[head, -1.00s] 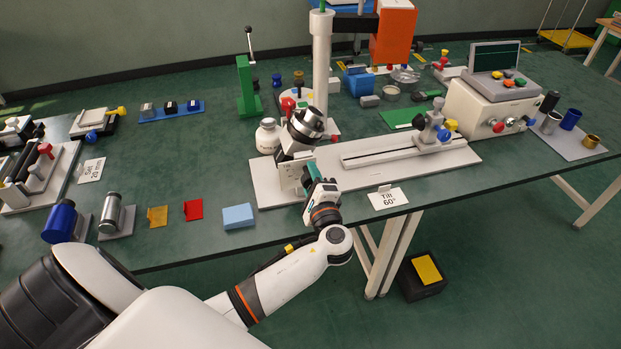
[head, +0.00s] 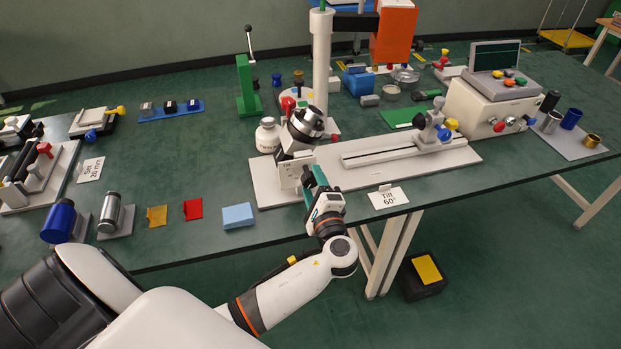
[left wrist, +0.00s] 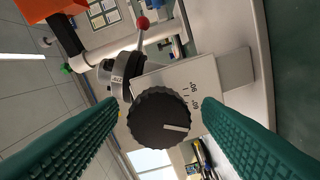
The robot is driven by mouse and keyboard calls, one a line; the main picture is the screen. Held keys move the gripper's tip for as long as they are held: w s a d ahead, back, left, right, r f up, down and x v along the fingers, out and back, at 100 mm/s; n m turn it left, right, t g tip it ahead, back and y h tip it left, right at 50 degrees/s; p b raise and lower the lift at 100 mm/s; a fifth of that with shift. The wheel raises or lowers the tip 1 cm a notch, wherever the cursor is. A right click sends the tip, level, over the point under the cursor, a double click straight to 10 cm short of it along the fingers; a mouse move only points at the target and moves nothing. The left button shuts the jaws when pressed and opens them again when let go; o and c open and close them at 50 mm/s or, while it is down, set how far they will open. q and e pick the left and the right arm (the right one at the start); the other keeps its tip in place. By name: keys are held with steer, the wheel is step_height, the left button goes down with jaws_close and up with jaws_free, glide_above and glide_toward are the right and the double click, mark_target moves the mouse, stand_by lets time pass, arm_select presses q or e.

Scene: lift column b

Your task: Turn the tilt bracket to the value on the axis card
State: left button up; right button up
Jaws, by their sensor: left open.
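The tilt bracket is a grey-white block carrying a dark cylindrical head (head: 305,124) that leans over on the pale base plate. In the left wrist view its black knurled knob (left wrist: 160,118) faces me, with a white pointer line aimed to the right. Beside the knob is a printed scale (left wrist: 194,99) with 60° and 90° readable. My left gripper (head: 312,180) is open in front of the bracket; its green fingers stand apart on either side of the knob in the wrist view. The axis card (head: 388,198) reads Tilt 60°. My right gripper does not show.
The pale base plate (head: 270,195) runs right to a rail with a clamp (head: 432,128). A white post (head: 321,60) and white bottle (head: 268,135) stand behind the bracket. A blue block (head: 238,215) lies near the front edge. Free floor lies before the table.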

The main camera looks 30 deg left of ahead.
arm_select(q)
steer(key=b+v, duration=0.1)
steer(key=v, duration=0.8)
steer(key=shift+s, duration=0.15)
steer(key=shift+d, duration=0.1)
steer(key=s+d+f+m+g+h, duration=0.1)
steer(key=s+f+g+h, duration=0.2)
steer(key=f, duration=1.3)
steer(key=s+f+g+h, duration=0.2)
steer(key=s+f+h, duration=0.3)
steer(key=f, duration=1.1)
steer(key=s+f+n+g+h, duration=0.2)
steer(key=s+f, duration=0.4)
steer(key=s, duration=0.3)
steer(key=s+f+n+g+h, duration=0.1)
steer(key=s+f+n, duration=0.4)
steer(key=s, duration=0.5)
steer(key=s+f+n+g+h, duration=0.2)
steer(key=s+f+n, duration=0.1)
steer(key=s+f, duration=0.5)
steer(key=shift+s+a+f+g+h, duration=0.3)
steer(key=shift+s+a+h, duration=0.1)
steer(key=shift+s, duration=0.75)
steer(key=shift+c, duration=0.3)
